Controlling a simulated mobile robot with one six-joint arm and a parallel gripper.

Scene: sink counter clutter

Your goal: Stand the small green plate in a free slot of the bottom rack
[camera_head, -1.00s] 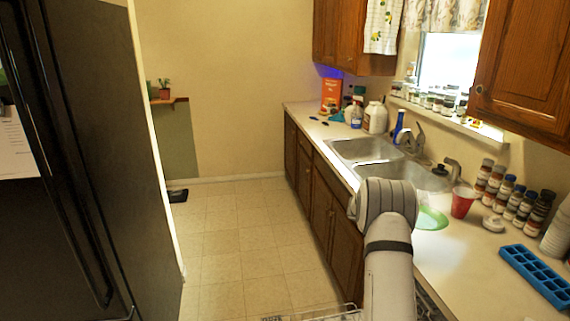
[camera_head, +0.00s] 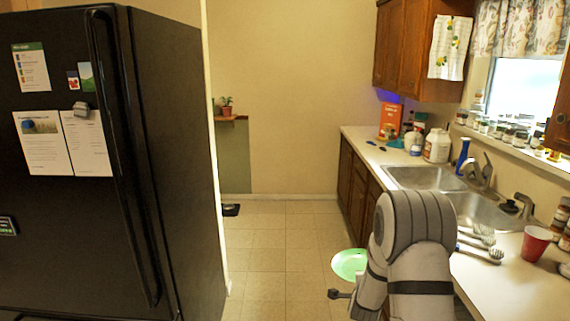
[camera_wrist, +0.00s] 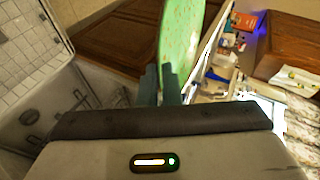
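The small green plate (camera_head: 349,263) shows in the head view just left of my arm, in front of the lower cabinets and above the floor. In the wrist view the plate (camera_wrist: 184,35) stands on edge between the two fingers of my gripper (camera_wrist: 162,80), which is shut on its rim. My arm hides most of the gripper in the head view.
A light grey panel with round fittings (camera_wrist: 32,118), possibly the dishwasher door, shows left in the wrist view. The counter (camera_head: 505,285) holds forks, a red cup (camera_head: 535,243) and bottles. A black fridge (camera_head: 90,230) stands left.

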